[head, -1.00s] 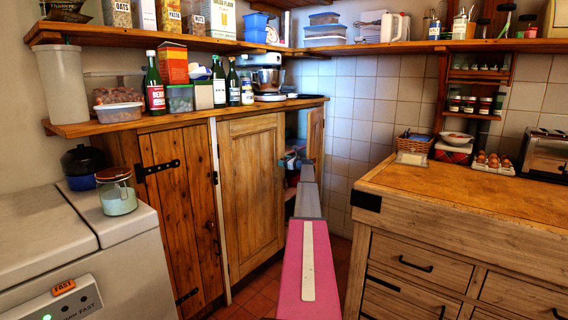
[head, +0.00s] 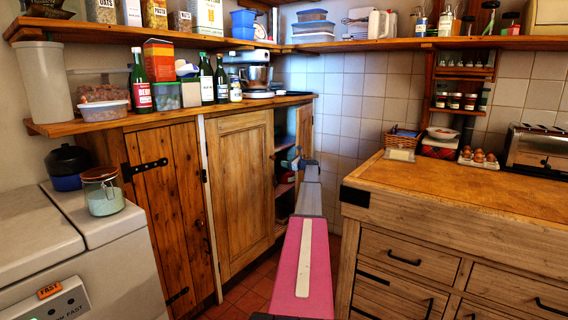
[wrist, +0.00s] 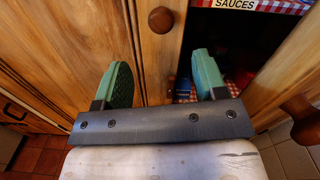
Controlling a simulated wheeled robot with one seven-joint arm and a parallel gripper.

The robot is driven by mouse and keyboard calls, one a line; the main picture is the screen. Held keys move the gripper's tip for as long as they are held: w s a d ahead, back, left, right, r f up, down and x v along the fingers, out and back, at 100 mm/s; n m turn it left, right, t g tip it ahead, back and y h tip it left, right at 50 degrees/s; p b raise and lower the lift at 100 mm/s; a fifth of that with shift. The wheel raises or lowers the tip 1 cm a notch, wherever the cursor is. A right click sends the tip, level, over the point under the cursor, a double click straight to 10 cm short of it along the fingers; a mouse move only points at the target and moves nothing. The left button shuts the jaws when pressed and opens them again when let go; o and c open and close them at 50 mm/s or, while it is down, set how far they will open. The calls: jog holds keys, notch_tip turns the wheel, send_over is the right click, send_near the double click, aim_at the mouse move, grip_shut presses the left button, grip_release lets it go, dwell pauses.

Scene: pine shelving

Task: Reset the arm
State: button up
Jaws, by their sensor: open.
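My gripper (head: 299,162) is at the end of my outstretched pink and grey arm, in front of the partly open wooden cupboard (head: 240,190). In the wrist view, its two green fingers (wrist: 163,82) are spread apart with nothing held between them. The left finger is in front of a wooden door with a round knob (wrist: 161,20). The right finger is in front of the dark cupboard opening. I cannot tell whether either finger touches anything.
A shelf label reading SAUCES (wrist: 235,4) shows inside the cupboard. Another door with a knob (wrist: 302,118) stands open at right. A wooden counter (head: 450,195) with drawers is right of my arm; a white appliance (head: 60,245) is at left. Tiled floor lies between.

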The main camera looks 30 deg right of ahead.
jog(key=shift+a, duration=0.1)
jog(key=s+a+f+m+t+h, duration=0.1)
jog(key=a+m+h, duration=0.3)
jog(key=a+m, duration=0.4)
jog(key=s+a+f+m+t+h, duration=0.15)
jog(key=a+m+h, duration=0.35)
jog(key=a, duration=0.5)
jog(key=s+a+f+m+g+h, duration=0.2)
jog(key=s+a+f+m, duration=0.25)
jog(key=a+m, duration=0.3)
jog(key=s+a+f+m+g+h, duration=0.2)
jog(key=s+a+f+m+g, duration=0.1)
jog(key=s+a+m, duration=0.4)
jog(key=s+a+f+m+g+y, duration=0.2)
jog(key=s+a+f+m+g, duration=0.2)
jog(key=s+a, duration=0.7)
jog(key=s+a+f+m+g+y, duration=0.1)
jog(key=s+a+f+m+g, duration=0.3)
jog(key=s+a, duration=0.8)
jog(key=s+a+f+m+g+y, duration=0.2)
jog(key=s+a+f+m+g, duration=0.2)
jog(key=s+a, duration=0.8)
jog(key=s+m+g, duration=0.2)
jog(key=s+m, duration=0.1)
jog(key=s, duration=0.2)
jog(key=shift+s+f+y, duration=0.2)
jog(key=shift+s+y, duration=0.1)
jog(key=shift+m, duration=0.25)
